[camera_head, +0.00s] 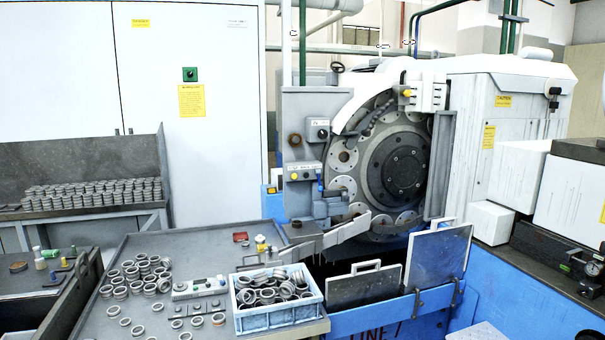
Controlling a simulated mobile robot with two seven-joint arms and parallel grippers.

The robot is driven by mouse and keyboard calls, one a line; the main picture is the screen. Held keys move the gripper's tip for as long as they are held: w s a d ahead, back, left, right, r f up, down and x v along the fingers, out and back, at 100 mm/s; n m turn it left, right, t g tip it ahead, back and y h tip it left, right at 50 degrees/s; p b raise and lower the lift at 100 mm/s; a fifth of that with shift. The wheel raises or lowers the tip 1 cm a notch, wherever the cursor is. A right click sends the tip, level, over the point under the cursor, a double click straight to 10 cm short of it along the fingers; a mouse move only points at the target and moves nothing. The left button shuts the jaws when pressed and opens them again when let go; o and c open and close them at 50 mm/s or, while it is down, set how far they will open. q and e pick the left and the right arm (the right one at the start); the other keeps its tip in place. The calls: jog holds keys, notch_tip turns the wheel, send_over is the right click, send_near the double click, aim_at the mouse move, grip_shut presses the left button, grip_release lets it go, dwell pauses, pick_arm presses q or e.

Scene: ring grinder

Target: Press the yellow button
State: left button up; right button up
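A small yellow button (293,177) shows on the front of a grey control box (303,171) on the machine's upright panel, left of the large round disc (397,167). A second yellow knob-like spot (407,93) shows on a white block at the disc's upper right. I cannot tell which of the two the task means. Neither looks covered. Neither of my grippers is in view.
A grey table (190,255) in front holds loose metal rings (145,272), a blue-and-white crate (265,318) of rings and a small control panel (200,287). Upright handled plates (438,257) stand below the disc. A ring-filled shelf (90,210) is at left.

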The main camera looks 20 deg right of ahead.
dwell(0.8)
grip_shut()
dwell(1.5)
